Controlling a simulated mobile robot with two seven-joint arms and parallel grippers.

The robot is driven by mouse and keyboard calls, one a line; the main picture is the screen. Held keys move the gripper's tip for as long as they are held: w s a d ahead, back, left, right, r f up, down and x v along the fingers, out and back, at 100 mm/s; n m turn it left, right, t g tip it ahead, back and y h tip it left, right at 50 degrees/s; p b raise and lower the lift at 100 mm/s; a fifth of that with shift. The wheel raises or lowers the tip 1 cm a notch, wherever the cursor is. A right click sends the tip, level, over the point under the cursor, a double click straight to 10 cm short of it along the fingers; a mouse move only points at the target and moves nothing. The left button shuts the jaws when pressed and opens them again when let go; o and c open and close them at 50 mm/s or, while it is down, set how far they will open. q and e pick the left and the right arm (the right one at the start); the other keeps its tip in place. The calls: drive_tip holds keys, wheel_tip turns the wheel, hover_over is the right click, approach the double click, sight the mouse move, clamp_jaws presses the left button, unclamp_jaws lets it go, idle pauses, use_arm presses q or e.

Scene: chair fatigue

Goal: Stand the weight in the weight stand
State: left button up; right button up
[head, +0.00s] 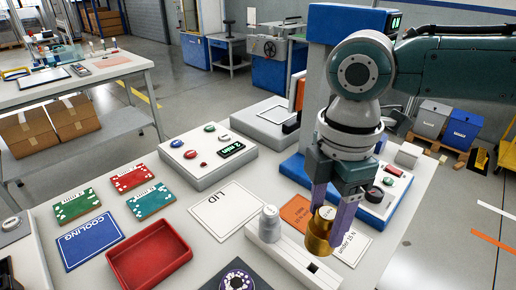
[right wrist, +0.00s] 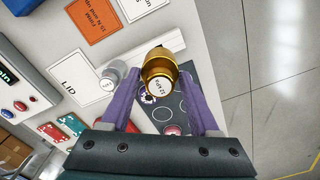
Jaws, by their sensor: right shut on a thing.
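The weight (head: 320,236) is a gold-coloured cylinder with a pale marked top. My right gripper (head: 331,222) is shut on it, one purple finger on each side, and holds it upright over the weight stand. It also shows between the fingers in the right wrist view (right wrist: 160,80). The weight stand (head: 283,259) is a long white block at the table's front. A grey weight (head: 269,225) stands at its left end, and a dark square hole (head: 313,267) shows near its right end. The gold weight hides part of the stand. My left gripper is not in view.
A LID card (head: 226,210), a red tray (head: 149,257) and a COOLING card (head: 90,240) lie to the left. An orange card (head: 296,212) lies behind the stand. A dark mat (right wrist: 178,100) with circles lies beside it.

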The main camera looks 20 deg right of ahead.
sight(322, 232)
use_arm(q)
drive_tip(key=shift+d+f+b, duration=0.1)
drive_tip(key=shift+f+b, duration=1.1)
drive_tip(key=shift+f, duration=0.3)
use_arm(e)
drive_tip(key=shift+f, duration=2.15)
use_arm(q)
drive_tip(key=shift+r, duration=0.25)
use_arm(e)
drive_tip(key=shift+w, duration=0.1)
use_arm(q)
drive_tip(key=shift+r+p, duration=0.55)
drive_tip(key=shift+p, duration=0.2)
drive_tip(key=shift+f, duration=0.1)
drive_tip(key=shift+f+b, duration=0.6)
drive_tip(key=shift+b, duration=0.1)
use_arm(e)
drive_tip(key=shift+f, duration=0.95)
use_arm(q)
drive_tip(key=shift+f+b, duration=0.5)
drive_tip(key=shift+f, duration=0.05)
use_arm(e)
drive_tip(key=shift+f, duration=0.75)
drive_tip(key=o, duration=1.4)
drive_tip(key=shift+c, duration=0.2)
